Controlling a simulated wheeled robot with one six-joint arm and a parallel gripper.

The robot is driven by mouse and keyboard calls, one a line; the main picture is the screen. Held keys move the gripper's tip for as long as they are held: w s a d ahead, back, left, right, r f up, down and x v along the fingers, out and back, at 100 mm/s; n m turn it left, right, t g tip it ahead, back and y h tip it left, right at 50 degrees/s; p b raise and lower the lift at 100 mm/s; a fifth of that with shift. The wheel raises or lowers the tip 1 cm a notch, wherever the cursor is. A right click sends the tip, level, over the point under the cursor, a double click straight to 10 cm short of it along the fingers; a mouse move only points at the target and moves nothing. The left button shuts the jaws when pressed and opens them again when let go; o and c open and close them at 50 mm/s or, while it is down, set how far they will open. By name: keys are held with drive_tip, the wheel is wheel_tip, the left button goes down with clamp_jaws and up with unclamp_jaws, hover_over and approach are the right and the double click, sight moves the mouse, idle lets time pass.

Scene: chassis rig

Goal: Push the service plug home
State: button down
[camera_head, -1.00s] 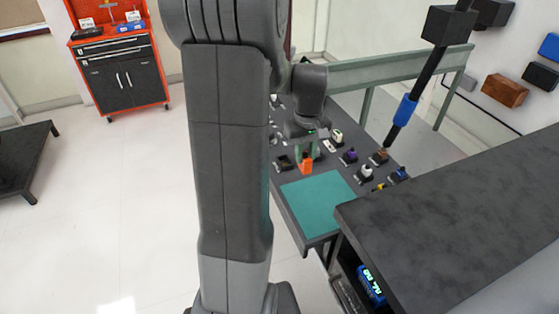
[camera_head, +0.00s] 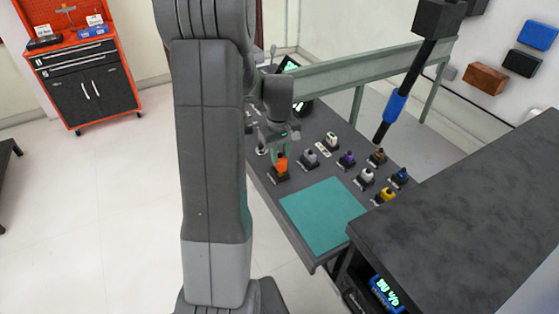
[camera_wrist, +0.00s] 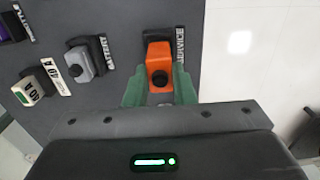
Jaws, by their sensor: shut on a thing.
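The orange service plug (camera_wrist: 158,62) is between the two green fingers of my gripper (camera_wrist: 159,90) in the wrist view. It is at the black socket base (camera_wrist: 157,34) beside the label SERVICE (camera_wrist: 180,46). In the head view the plug (camera_head: 281,168) appears upright, with the dark base below it and my gripper (camera_head: 279,152) above. My gripper is shut on the plug. The joint between plug and base is partly hidden, so I cannot tell how deep the plug sits.
Neighbouring plugs stand close by: grey (camera_head: 310,157), white-green (camera_head: 331,141), purple (camera_head: 346,158), white (camera_head: 366,176), yellow (camera_head: 386,195) and blue (camera_head: 400,174). A teal mat (camera_head: 322,213) lies bare in front. A dark counter (camera_head: 465,215) stands at the right.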

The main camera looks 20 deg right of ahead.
sight(280, 156)
drive_tip(key=shift+f, duration=1.6)
drive_tip(key=c, duration=1.2)
unclamp_jaws()
wheel_tip(280, 156, up, 12)
drive_tip(key=shift+r, duration=0.15)
